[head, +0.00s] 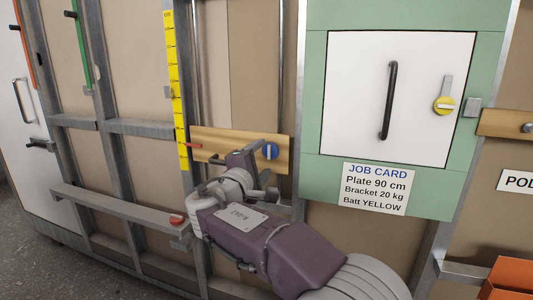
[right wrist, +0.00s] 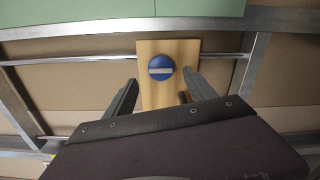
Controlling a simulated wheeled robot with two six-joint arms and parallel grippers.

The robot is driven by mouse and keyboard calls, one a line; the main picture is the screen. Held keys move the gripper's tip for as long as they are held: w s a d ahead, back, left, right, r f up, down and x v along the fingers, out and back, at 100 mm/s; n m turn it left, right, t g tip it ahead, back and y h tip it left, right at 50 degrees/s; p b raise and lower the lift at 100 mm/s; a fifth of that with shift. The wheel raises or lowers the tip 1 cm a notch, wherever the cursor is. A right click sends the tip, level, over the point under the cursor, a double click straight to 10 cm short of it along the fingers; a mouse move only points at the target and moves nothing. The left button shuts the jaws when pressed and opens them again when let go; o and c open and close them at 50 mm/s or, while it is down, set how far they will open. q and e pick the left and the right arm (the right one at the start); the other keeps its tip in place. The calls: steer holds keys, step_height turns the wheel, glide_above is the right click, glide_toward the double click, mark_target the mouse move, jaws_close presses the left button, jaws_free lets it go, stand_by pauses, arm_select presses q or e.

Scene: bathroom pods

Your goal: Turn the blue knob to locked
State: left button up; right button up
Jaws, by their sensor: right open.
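The blue knob (head: 271,152) is a round disc with a pale bar across it, mounted near the right end of a wooden board (head: 220,143). The bar stands upright in the head view. In the right wrist view the knob (right wrist: 161,68) shows its bar lying level, that view being rolled. My right gripper (head: 258,174) is just left of and below the knob in the head view. In the right wrist view the right gripper (right wrist: 160,80) is open and empty, its fingers either side of the knob's line and apart from it. My left gripper is not in view.
A yellow ruler (head: 176,80) stands left of the board.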

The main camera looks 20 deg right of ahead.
steer(key=v, duration=0.4)
steer(key=shift+s, duration=0.15)
